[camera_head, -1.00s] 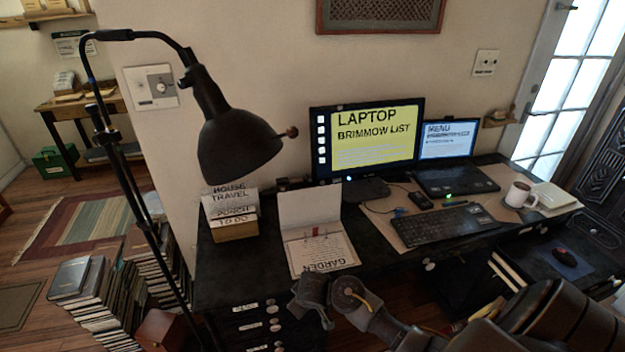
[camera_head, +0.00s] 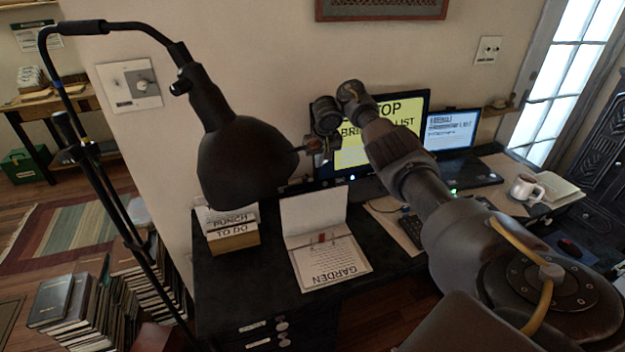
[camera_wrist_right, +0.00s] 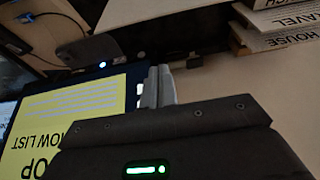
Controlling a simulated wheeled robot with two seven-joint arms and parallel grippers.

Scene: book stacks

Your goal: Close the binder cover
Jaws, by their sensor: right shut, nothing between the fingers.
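The binder lies open on the dark desk. Its page marked GARDEN (camera_head: 335,265) lies flat, and its pale cover (camera_head: 314,212) stands up at the back edge, facing the room. My right gripper (camera_head: 321,158) is above and behind the raised cover, in front of the monitor and apart from the binder. Its fingers (camera_wrist_right: 158,86) are shut and empty in the right wrist view, where a pale panel at the top (camera_wrist_right: 150,10) looks like the cover. My left gripper is not in view.
A black lamp (camera_head: 245,165) hangs close to the left of my right gripper. The monitor (camera_head: 375,150), laptop (camera_head: 450,135) and mug (camera_head: 524,187) are to the right.

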